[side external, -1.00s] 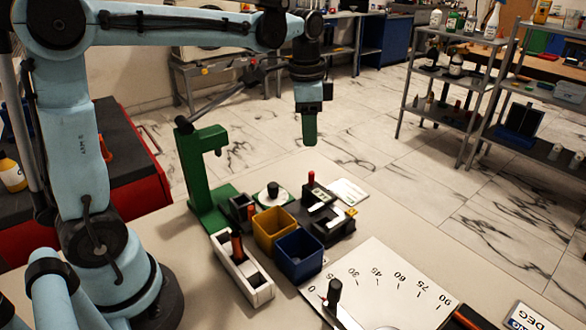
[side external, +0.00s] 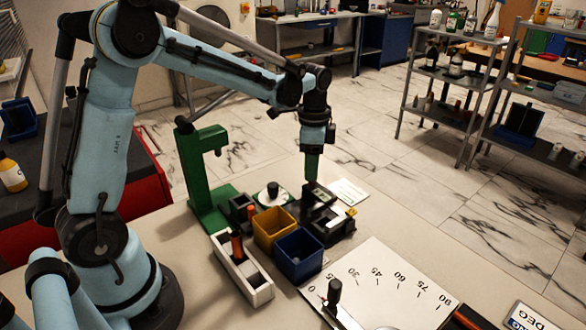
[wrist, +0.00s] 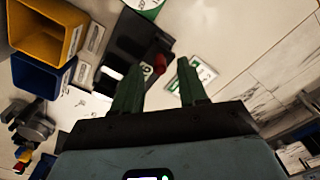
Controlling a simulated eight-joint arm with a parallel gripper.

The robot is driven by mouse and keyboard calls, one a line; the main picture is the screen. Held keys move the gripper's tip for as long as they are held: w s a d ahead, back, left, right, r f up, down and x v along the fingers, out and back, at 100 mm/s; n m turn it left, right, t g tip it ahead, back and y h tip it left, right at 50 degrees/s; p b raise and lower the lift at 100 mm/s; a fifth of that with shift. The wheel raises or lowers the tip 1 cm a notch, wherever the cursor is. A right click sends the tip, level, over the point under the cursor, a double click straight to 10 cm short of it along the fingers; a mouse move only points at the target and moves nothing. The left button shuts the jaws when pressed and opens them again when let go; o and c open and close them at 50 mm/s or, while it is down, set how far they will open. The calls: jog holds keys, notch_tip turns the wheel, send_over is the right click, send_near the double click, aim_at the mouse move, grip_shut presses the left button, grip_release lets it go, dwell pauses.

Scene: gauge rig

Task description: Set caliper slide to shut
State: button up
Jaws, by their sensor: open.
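The caliper (side external: 335,228) is a dark block with pale metal parts on the table, below my gripper in the side view. It also shows as a dark body (wrist: 128,50) in the wrist view. Its red knob (wrist: 160,62) appears between my green fingertips, nearer the left one; the side view hides it behind the gripper. My gripper (side external: 311,180) points down over the caliper's far end. In the wrist view its fingers (wrist: 159,72) are apart. I cannot tell whether either finger touches the knob. A small display beside the knob is partly visible, its reading unclear.
A yellow bin (side external: 273,236) and a blue bin (side external: 299,262) stand close left of the caliper. A green stand (side external: 205,175) rises behind them.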

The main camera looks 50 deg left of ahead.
aim_at(312, 191)
jog(key=shift+f, duration=1.35)
grip_shut()
